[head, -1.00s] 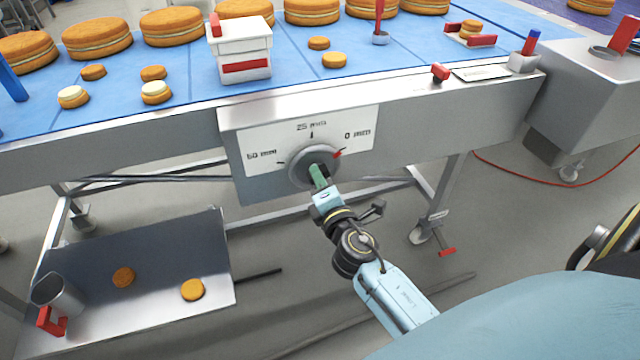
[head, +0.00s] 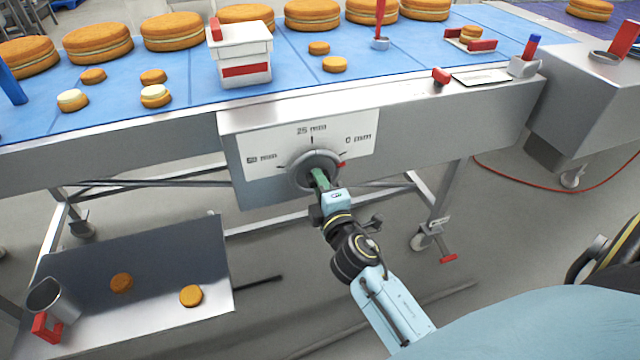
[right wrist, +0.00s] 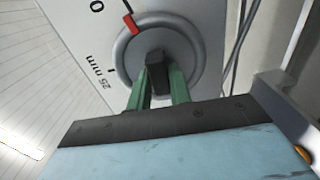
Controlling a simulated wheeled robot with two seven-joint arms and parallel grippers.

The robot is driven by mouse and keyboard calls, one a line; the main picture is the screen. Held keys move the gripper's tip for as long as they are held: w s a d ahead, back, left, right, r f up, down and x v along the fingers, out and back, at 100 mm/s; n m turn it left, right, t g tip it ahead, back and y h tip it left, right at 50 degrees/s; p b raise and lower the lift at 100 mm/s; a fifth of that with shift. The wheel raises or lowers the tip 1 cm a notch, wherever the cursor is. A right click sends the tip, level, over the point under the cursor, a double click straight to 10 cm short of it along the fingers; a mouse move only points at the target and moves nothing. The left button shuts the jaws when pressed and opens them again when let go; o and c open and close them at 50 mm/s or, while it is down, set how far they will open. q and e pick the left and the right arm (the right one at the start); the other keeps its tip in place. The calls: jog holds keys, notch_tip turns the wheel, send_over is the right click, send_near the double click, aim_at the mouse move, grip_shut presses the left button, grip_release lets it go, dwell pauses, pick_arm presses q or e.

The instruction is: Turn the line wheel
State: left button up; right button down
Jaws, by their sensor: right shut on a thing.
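The line wheel is a round grey dial (head: 296,173) on the front of the conveyor, set in a white scale plate marked 25 mm at the top and 0 mm on the right; the left mark is partly blurred. Its red mark sits at the right, close to the 0 mm side. My right gripper (head: 319,180) has its green fingers on the wheel's middle. In the right wrist view, the fingers (right wrist: 159,88) are shut on the dark grip bar of the wheel (right wrist: 157,68), one on each side. My left gripper is not in view.
A blue conveyor belt (head: 115,108) above carries several large and small round cakes and a white box (head: 242,62) with a red band. A metal tray (head: 150,318) with two small cakes and a metal jug (head: 55,300) is low at the left. Table legs stand beneath.

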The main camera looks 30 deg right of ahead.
jog(key=c, duration=1.3)
grip_release()
jog(key=shift+s, duration=0.1)
pick_arm(q)
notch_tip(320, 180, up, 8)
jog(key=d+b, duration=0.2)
jog(key=b, duration=0.1)
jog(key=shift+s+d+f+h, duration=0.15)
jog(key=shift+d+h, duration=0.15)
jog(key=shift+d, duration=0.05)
pick_arm(e)
jog(key=shift+v, duration=6.65)
jog(key=shift+a, duration=0.15)
